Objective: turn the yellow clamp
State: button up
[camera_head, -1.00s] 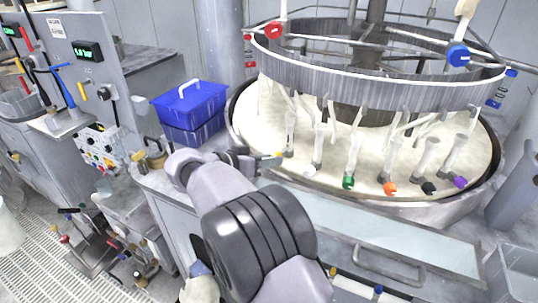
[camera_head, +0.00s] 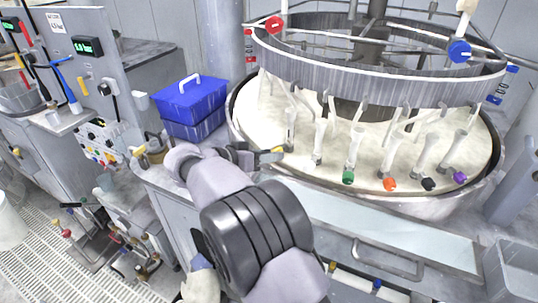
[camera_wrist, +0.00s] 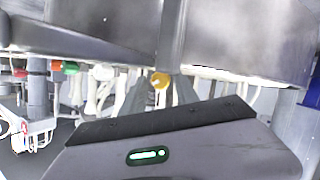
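The yellow clamp (camera_head: 277,151) shows as a small yellow piece by the left end of the row of hanging tubes, at the tip of my gripper (camera_head: 256,158). In the wrist view the yellow clamp (camera_wrist: 159,80) hangs just beyond the dark top edge of my gripper's body, near the middle. My gripper reaches in from the left over the rim of the round platen (camera_head: 300,185).
Green (camera_head: 348,177), orange (camera_head: 390,185), black (camera_head: 429,184) and purple (camera_head: 460,178) clamps hang to the right. A metal ring (camera_head: 370,83) stands above them. A blue box (camera_head: 192,103) is left of the platen. A control panel (camera_head: 88,62) stands farther left.

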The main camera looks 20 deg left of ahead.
jog(key=p+v, duration=0.3)
jog(key=v, duration=1.4)
jog(key=shift+a, duration=0.15)
